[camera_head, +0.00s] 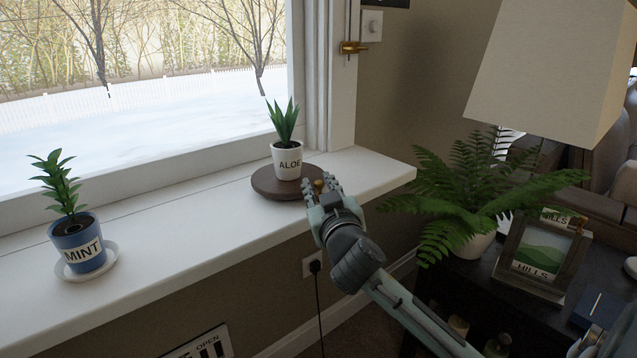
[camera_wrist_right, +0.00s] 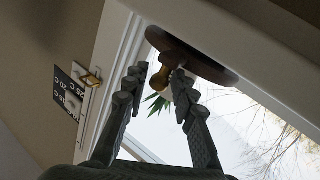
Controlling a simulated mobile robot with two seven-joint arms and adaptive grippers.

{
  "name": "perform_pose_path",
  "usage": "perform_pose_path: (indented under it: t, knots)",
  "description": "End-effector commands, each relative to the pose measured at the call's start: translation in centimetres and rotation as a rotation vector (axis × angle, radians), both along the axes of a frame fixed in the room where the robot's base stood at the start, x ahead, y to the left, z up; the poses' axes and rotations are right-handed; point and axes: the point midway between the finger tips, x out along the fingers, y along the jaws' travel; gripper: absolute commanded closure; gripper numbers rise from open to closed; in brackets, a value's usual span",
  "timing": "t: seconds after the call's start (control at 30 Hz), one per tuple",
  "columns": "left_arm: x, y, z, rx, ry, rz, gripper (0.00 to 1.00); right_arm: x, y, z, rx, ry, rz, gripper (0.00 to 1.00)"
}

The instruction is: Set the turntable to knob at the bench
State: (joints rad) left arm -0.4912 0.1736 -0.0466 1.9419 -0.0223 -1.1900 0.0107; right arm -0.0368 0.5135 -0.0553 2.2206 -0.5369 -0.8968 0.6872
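The turntable is a dark brown round disc (camera_head: 262,186) on the white sill, with a small brass-brown knob (camera_head: 319,186) at its near right edge. A white pot labelled ALOE (camera_head: 287,160) stands upright on it. My right gripper (camera_head: 321,187) reaches in from the lower right, its fingertips on either side of the knob. In the right wrist view the fingers (camera_wrist_right: 160,72) are apart with the knob (camera_wrist_right: 158,80) between them, below the disc's dark edge (camera_wrist_right: 205,62); firm contact is not clear. My left gripper is not in view.
A blue pot labelled MINT (camera_head: 78,250) stands on a white saucer (camera_head: 62,272) at the left of the sill (camera_head: 190,225). A fern (camera_head: 450,190), framed picture (camera_head: 540,250) and lamp (camera_head: 550,70) crowd the right side. The sill between the plants is clear.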

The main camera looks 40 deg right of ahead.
Motion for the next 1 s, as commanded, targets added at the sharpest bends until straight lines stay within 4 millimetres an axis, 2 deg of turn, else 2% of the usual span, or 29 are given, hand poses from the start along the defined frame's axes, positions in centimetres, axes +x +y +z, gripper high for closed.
perform_pose_path:
  t: [0.33, 0.53, 1.0]
  knots:
    - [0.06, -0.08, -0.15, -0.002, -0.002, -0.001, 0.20, 0.46, -0.21, -0.04, 0.001, 0.001, 0.000, 0.75]
    - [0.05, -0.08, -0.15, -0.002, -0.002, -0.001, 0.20, 0.45, -0.20, -0.04, 0.001, 0.001, 0.000, 1.00]
    - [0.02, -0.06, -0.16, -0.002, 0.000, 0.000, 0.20, 0.45, -0.19, -0.06, 0.002, 0.001, 0.000, 1.00]
